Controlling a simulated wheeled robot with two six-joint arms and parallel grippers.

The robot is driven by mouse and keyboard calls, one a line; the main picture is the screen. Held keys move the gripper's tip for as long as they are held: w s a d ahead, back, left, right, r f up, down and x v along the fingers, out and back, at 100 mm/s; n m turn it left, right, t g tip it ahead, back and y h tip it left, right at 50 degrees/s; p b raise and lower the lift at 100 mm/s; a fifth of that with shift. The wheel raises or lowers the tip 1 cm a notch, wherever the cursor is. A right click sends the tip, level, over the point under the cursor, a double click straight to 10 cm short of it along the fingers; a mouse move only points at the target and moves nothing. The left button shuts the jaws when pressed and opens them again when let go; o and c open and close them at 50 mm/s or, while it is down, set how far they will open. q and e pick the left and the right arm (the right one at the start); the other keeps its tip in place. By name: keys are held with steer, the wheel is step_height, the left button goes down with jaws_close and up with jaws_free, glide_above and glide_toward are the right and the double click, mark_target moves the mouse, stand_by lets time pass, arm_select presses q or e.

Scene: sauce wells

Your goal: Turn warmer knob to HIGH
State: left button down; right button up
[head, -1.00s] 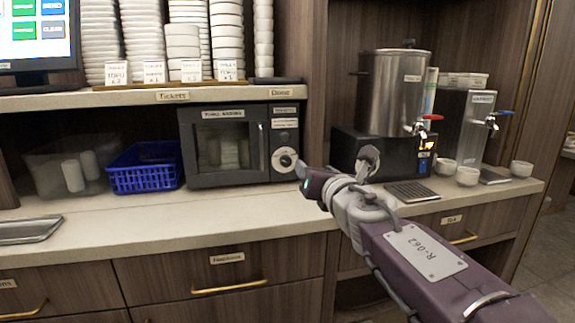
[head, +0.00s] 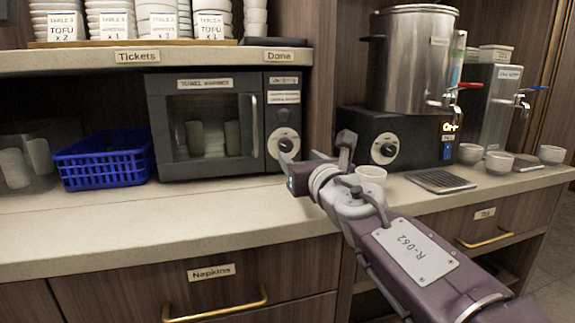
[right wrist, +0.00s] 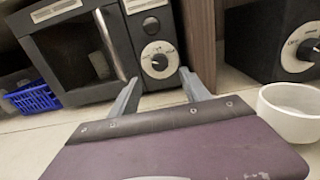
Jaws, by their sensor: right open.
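The towel warmer (head: 205,85), a dark grey box with a glass door, stands on the counter under the shelf. Its round pale knob (head: 287,145) with a dark centre is on the panel right of the door. It also shows in the right wrist view (right wrist: 159,60); I cannot read its setting. My right gripper (head: 316,150) is open and empty, in front of and slightly right of the knob in the head view. In the right wrist view, the fingers (right wrist: 160,90) flank the knob's panel from below, with the knob above and between the tips. My left gripper is out of view.
A similar knob (head: 384,149) sits on the dark base under the steel urn (head: 412,70), right of my gripper. A white cup (head: 371,174) is close behind the gripper. A blue basket (head: 102,170) stands left of the warmer. The counter front (head: 200,215) is clear.

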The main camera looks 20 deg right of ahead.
mark_target(287, 148)
steer(key=shift+f, duration=0.1)
steer(key=w, duration=0.9)
steer(key=shift+a+p, duration=0.15)
steer(key=shift+p, duration=0.2)
jaws_close()
